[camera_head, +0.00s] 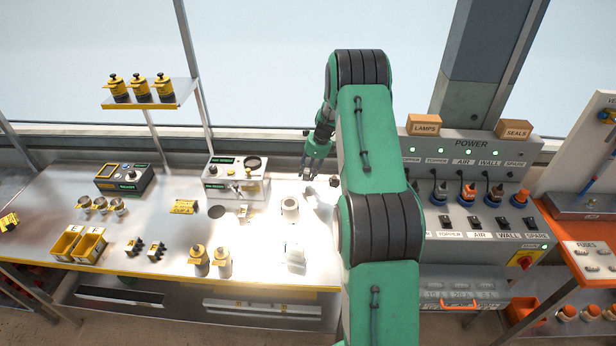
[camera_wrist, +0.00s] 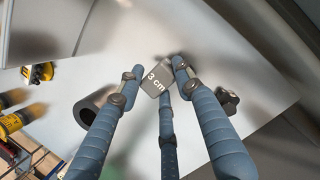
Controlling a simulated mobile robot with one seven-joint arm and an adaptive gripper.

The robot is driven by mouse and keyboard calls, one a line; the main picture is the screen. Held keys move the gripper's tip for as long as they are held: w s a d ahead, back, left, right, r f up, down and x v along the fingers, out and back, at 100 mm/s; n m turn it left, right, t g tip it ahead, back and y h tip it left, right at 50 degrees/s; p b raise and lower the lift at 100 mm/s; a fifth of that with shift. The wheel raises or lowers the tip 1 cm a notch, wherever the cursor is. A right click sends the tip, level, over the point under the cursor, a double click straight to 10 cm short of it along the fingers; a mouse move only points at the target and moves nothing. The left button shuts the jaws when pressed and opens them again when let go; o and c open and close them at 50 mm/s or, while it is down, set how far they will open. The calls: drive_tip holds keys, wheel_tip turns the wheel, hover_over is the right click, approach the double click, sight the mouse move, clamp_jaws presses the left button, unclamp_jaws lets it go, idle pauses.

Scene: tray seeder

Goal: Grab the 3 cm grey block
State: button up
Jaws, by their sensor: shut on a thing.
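The grey block (camera_wrist: 155,84), marked "3 cm" on its face, sits between the fingertips of my gripper (camera_wrist: 160,72) in the wrist view. The three blue fingers are shut on it, with one finger on each side and one below in the picture. The block looks tilted in the picture. In the head view my gripper (camera_head: 310,172) is low over the right part of the steel bench (camera_head: 150,225), beside the green arm. The block is too small there to make out. Whether it touches the bench is unclear.
A grey hollow cylinder (camera_wrist: 88,108) lies left of the fingers, and a dark knobbed piece (camera_wrist: 228,98) right of them. In the head view a control box (camera_head: 234,180) stands left of my gripper. The power panel (camera_head: 478,200) is to the right.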

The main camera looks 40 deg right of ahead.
drive_tip(key=s+a, duration=0.3)
drive_tip(key=s, duration=0.1)
drive_tip(key=s+a+p, duration=0.1)
drive_tip(key=s+a, duration=0.1)
drive_tip(key=s, duration=0.3)
drive_tip(key=s+a+r, duration=0.1)
drive_tip(key=s+a, duration=0.2)
drive_tip(key=s, duration=0.1)
drive_tip(key=shift+s+a, duration=0.2)
drive_tip(key=shift+a, duration=0.1)
drive_tip(key=shift+a+r, duration=0.1)
drive_tip(key=shift+a, duration=0.05)
